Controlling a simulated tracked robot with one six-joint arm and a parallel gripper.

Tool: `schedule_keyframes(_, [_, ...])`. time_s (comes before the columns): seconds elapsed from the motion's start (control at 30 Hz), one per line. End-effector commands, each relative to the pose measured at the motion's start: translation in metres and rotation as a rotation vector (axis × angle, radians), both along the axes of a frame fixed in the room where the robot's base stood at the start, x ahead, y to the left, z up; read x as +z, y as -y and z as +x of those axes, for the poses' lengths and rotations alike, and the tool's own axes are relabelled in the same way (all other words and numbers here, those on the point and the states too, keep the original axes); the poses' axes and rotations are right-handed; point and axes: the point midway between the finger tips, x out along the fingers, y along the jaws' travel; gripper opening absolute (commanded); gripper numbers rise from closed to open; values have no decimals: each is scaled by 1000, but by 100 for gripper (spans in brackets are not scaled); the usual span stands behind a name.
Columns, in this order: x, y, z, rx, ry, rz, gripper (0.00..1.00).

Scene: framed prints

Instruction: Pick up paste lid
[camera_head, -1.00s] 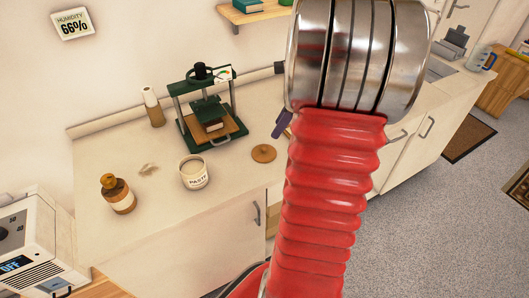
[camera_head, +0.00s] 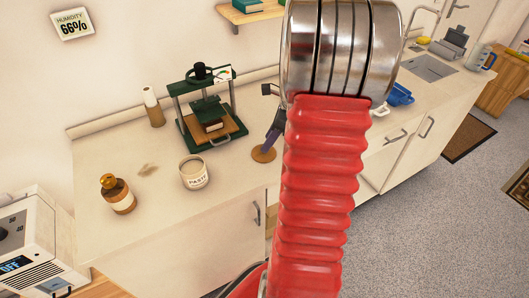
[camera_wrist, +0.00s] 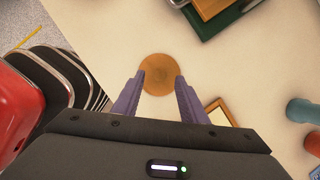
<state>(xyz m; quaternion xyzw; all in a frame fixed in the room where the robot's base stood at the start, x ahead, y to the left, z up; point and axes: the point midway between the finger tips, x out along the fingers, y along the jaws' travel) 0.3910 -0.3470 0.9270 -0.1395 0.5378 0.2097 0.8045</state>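The paste lid is a flat round tan disc (camera_head: 263,154) lying on the counter, right of the open white paste jar (camera_head: 194,173). In the wrist view the lid (camera_wrist: 158,74) lies just ahead of and partly between my fingertips. My gripper (camera_wrist: 160,80) is open, with its two purple fingers apart on either side of the lid's near part. In the head view my gripper (camera_head: 268,146) reaches down at the lid and hides part of its top right. I cannot tell whether the fingers touch the counter.
A green press (camera_head: 208,110) stands behind the jar. A brown bottle (camera_head: 118,194) is at the left, and a tan bottle (camera_head: 153,107) stands near the wall. A wood-framed item (camera_wrist: 221,112) lies right of my fingers in the wrist view.

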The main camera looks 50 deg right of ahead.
Motion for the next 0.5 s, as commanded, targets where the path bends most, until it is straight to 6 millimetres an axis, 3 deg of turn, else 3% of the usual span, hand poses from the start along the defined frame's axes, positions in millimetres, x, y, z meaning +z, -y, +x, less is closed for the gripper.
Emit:
schedule_keyframes(0.2, [-23,-6,9,2,0,0,39])
schedule_keyframes(0.5, [-25,-6,10,2,0,-1,39])
